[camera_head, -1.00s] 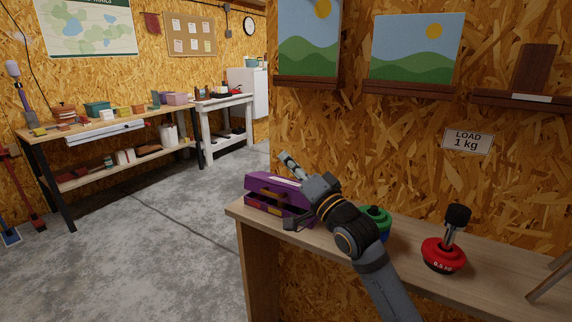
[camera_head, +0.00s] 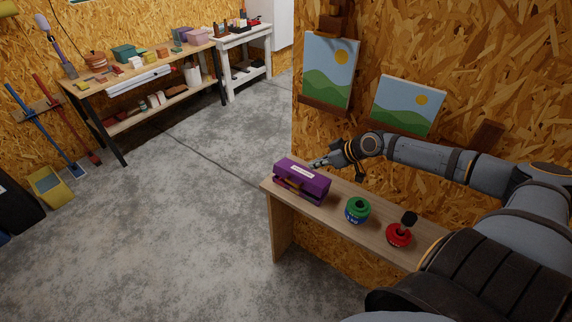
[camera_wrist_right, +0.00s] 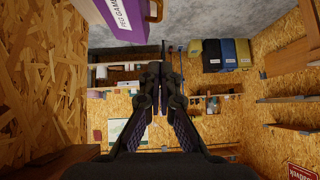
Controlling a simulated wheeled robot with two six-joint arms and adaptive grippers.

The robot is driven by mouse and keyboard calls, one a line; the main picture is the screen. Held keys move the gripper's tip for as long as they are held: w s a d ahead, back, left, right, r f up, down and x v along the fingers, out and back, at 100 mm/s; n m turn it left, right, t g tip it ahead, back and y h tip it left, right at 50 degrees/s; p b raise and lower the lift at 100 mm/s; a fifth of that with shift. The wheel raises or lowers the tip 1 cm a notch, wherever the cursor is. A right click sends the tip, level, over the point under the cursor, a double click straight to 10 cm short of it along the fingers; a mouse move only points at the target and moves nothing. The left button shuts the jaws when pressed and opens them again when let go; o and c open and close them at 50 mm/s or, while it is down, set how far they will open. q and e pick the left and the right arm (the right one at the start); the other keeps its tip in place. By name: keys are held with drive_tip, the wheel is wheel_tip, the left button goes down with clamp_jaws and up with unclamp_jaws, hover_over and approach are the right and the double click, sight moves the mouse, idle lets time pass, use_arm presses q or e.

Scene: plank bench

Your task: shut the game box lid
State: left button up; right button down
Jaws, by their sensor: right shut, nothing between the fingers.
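The purple game box (camera_head: 302,184) sits near the left end of the narrow bench. Its lid, with a pale label on it, is raised in part, and a dark gap with yellowish bits shows below it at the front. My right gripper (camera_head: 316,163) is shut and empty, close behind the lid's upper edge at its right. I cannot tell if it touches the lid. In the right wrist view the box (camera_wrist_right: 112,18) shows at the top left with label text and a gold-coloured latch. The shut fingers (camera_wrist_right: 157,72) are apart from it there. My left gripper is not in view.
A green and blue weight (camera_head: 357,210) and a red weight with a black knob (camera_head: 399,235) stand on the bench (camera_head: 331,212) right of the box. Two landscape pictures (camera_head: 330,70) hang on the wall behind. The floor left of the bench is clear.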

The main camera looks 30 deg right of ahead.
drive_tip(key=b, duration=0.3)
hover_over(296, 178)
drive_tip(key=s+a, duration=0.2)
drive_tip(key=s, duration=0.1)
wheel_tip(296, 178, down, 7)
drive_tip(key=shift+w+d+r, duration=0.15)
wheel_tip(296, 178, down, 4)
drive_tip(key=shift+r+p, duration=0.15)
drive_tip(key=shift+p, duration=0.4)
drive_tip(key=shift+f, duration=0.5)
